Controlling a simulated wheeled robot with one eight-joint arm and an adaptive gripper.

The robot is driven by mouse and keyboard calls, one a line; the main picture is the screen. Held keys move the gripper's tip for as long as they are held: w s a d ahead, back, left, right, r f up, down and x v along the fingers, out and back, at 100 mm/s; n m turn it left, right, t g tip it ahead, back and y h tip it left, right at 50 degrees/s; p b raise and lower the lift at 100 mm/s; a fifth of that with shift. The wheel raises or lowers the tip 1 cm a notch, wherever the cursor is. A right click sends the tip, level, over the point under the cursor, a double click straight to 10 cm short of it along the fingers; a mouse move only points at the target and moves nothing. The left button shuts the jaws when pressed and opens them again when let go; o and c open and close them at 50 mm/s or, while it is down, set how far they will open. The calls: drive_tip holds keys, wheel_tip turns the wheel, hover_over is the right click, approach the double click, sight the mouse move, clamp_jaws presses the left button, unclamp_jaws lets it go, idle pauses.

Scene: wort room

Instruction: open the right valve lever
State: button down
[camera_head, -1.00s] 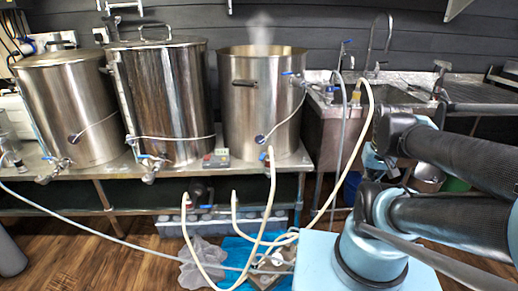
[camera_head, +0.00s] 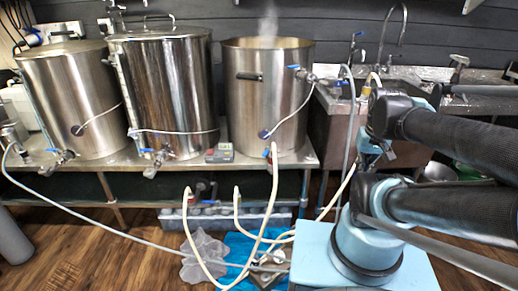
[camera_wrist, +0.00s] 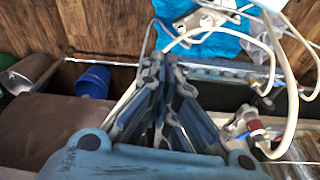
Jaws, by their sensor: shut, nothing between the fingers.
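The right kettle (camera_head: 262,105) is a steaming open steel pot on the bench. Its lower valve has a small blue lever (camera_head: 268,152) at the front, with a cream hose hanging below. A second valve with a blue lever (camera_head: 293,67) sits high on the kettle's right side. Which of these is the right valve lever I cannot tell for sure. My gripper (camera_wrist: 164,68) is shut and empty in the wrist view, pointing toward the floor. In the head view its end (camera_head: 374,152) is partly hidden by my arm, right of the kettle and apart from both levers.
Two more kettles (camera_head: 72,98) with blue-lever valves stand to the left. A control box (camera_head: 220,153) sits on the bench edge. Cream hoses (camera_head: 238,228) loop from the bench to the floor. A sink (camera_head: 400,85) is behind my arm. A blue bucket (camera_wrist: 93,81) shows in the wrist view.

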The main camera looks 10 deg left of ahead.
drive_tip(key=w+a+r+n+y, duration=0.1)
drive_tip(key=w+a+r+n, duration=0.3)
drive_tip(key=w+a, duration=0.4)
drive_tip(key=n+g+y, duration=0.2)
drive_tip(key=n+y, duration=0.1)
drive_tip(key=n, duration=0.8)
hover_over(267, 152)
drive_tip(key=a, duration=0.4)
wheel_tip(267, 152, down, 4)
drive_tip(key=x, duration=1)
drive_tip(key=shift+s+d+f, duration=0.1)
drive_tip(key=shift+d, duration=0.9)
drive_tip(key=shift+s+d, duration=0.15)
drive_tip(key=shift+d, duration=0.9)
